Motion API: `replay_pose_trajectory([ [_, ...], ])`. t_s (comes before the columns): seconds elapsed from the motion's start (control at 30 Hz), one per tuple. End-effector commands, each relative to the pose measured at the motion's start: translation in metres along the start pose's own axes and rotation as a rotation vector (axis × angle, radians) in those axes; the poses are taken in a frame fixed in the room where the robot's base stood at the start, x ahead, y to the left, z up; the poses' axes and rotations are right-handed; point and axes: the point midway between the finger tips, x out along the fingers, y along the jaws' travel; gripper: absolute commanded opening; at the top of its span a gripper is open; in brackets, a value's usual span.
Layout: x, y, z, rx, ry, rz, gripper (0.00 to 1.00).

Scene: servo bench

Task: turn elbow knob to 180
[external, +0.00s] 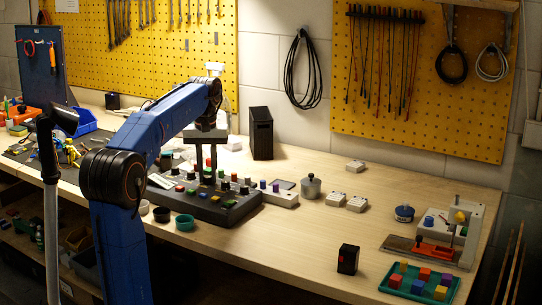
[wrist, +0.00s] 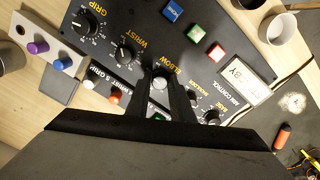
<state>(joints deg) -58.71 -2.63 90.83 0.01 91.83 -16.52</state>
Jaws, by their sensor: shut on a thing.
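The dark control panel (external: 236,213) lies on the bench in the external view. In the wrist view the panel (wrist: 145,22) carries a row of black knobs with printed labels. The elbow knob (wrist: 160,78) is beside the ELBOW label, between my two fingers. My gripper (wrist: 162,84) is shut on this knob and hides most of it, so its pointer and angle cannot be read. In the external view my gripper (external: 208,158) reaches down over the panel. The wrist knob (wrist: 124,55) and grip knob (wrist: 88,24) stand clear to the upper left.
Blue (wrist: 173,11), green (wrist: 195,33) and red (wrist: 216,53) buttons and a pale display (wrist: 243,83) sit on the panel.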

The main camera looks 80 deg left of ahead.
Motion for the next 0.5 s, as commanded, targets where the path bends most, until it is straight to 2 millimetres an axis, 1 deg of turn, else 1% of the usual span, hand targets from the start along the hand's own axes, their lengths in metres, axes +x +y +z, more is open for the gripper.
replay_pose_trajectory([
  [0.3,-0.0004,-0.0003,-0.0001,0.294,0.001,0.001,0.00],
  [0.5,-0.0005,-0.0005,-0.0002,0.453,0.001,0.001,0.00],
])
